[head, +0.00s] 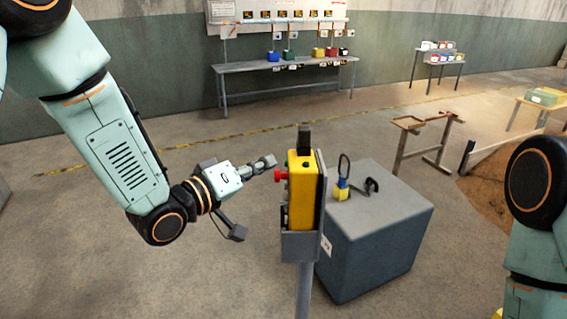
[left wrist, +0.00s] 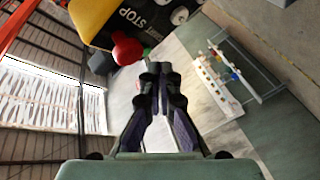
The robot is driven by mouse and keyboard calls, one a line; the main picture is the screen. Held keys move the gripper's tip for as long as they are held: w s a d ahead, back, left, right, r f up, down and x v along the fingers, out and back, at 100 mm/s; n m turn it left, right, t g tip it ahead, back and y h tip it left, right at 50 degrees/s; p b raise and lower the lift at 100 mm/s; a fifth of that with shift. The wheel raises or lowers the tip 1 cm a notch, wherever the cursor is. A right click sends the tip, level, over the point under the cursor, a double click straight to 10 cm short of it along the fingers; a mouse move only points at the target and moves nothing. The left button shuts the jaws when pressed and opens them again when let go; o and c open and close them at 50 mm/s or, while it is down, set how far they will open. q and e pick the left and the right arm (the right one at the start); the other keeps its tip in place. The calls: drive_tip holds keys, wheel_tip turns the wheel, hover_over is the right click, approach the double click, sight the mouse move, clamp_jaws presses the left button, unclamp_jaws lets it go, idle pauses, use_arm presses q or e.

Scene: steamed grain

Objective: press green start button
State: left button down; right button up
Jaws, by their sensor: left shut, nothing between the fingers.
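The yellow control box (head: 302,190) stands on a grey post in the head view, its button side facing left. A red mushroom button (head: 281,176) sticks out from that side; it also shows in the left wrist view (left wrist: 126,47). A small green patch (left wrist: 147,51) shows just beside the red button in the left wrist view, mostly hidden; it may be the green button. My left gripper (head: 270,161) is shut and empty, its tips pointing at the box just above and left of the red button. The left wrist view shows its closed fingers (left wrist: 159,70). My right gripper is out of view.
A grey block (head: 375,245) with a yellow-and-blue padlock-like item (head: 342,188) stands right behind the box. A long bench (head: 285,67) stands at the back wall. Floor to the left of the box is clear.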

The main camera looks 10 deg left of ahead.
use_arm(q)
drive_tip(key=shift+w+d, duration=0.2)
drive_tip(key=shift+d, duration=0.3)
drive_tip(key=shift+s+a, duration=0.1)
drive_tip(key=shift+s, duration=0.05)
drive_tip(key=shift+w+d, duration=0.2)
drive_tip(key=shift+d, duration=0.1)
drive_tip(key=shift+s, duration=0.1)
drive_tip(key=shift+d, duration=0.25)
drive_tip(key=shift+a, duration=0.25)
idle(0.4)
drive_tip(key=shift+a+p, duration=0.3)
drive_tip(key=shift+a, duration=0.4)
